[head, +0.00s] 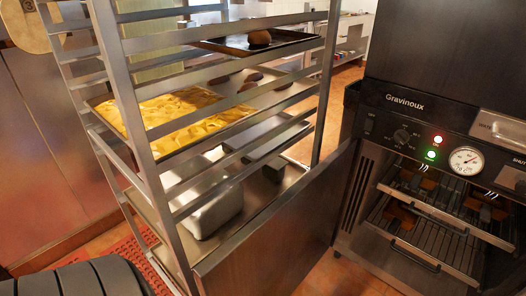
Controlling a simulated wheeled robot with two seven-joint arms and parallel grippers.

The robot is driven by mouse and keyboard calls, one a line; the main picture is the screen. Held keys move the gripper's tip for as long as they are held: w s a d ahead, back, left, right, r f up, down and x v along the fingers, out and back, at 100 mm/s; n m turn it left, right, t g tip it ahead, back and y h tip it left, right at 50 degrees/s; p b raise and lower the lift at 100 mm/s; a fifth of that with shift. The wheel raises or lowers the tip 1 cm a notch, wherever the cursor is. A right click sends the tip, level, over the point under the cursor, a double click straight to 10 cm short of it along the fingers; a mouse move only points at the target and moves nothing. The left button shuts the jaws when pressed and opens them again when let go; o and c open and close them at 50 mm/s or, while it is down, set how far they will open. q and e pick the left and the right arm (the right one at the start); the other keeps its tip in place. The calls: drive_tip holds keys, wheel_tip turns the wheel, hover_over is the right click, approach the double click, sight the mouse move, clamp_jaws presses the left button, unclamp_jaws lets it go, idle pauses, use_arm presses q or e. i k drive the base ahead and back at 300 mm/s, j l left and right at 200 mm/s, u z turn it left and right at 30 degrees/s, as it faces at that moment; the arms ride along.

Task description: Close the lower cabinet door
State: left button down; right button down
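The lower cabinet door (285,235) is a flat grey metal panel. It stands open, swung out to the left of the dark Gravinoux cabinet (365,195), with its far edge near the cabinet's left front. Its near end reaches toward the bottom middle of the head view, in front of the rack. The open lower compartment shows wire racks (430,235) with brown food pieces on them. Neither of my grippers shows in the head view.
A tall metal rack (133,105) stands close behind the door, holding trays with yellow food (170,115), buns (260,38) and a metal container (208,205). The control panel has a dial (465,160) and lit lamps. Tiled floor (345,278) shows between door and cabinet.

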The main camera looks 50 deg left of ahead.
sight(272, 254)
drive_tip(key=k+j, duration=0.2)
drive_tip(key=j, duration=0.25)
drive_tip(key=k+j+z, duration=0.1)
drive_tip(key=k+j, duration=0.15)
drive_tip(key=j, duration=0.25)
drive_tip(key=k+j+z, duration=0.1)
drive_tip(key=k+j, duration=0.15)
drive_tip(key=j, duration=0.2)
drive_tip(key=k+j, duration=0.25)
drive_tip(key=j, duration=0.2)
drive_tip(key=j+z, duration=0.1)
drive_tip(key=j, duration=0.6)
drive_tip(key=j+z, duration=0.2)
drive_tip(key=j, duration=0.3)
drive_tip(key=i, duration=0.05)
